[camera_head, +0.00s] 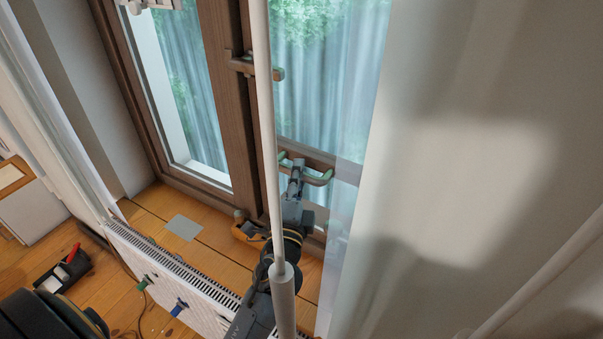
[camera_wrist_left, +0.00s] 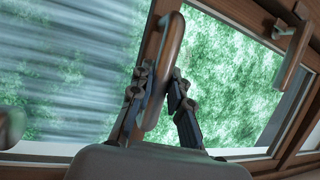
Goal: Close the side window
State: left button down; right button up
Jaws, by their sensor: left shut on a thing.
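The window has brown wooden frames and glass with greenery and curtain-like folds showing in it. A curved handle (camera_head: 318,179) is low on the right sash (camera_head: 310,155) in the head view. My left gripper (camera_head: 298,166) is at this handle. In the left wrist view, the fingers of my left gripper (camera_wrist_left: 160,88) are closed around the wooden handle bar (camera_wrist_left: 171,42), one finger on each side. A second handle (camera_head: 255,68) sits higher on the middle post. I cannot tell how far the sash stands from its frame. My right gripper is not in view.
A white pole (camera_head: 264,120) crosses in front of the window. Below are a wooden sill (camera_head: 225,253) with a grey card (camera_head: 183,227) and an orange object (camera_head: 248,235), and a white radiator (camera_head: 165,281). A pale curtain (camera_head: 352,240) hangs right. A black tray (camera_head: 62,272) lies left.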

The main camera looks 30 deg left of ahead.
pick_arm(q)
jog(key=shift+s+d+y, duration=0.2)
jog(key=shift+s+y, duration=0.2)
jog(key=c, duration=1.3)
grip_release()
jog(key=shift+o, duration=0.2)
jog(key=shift+d, duration=0.1)
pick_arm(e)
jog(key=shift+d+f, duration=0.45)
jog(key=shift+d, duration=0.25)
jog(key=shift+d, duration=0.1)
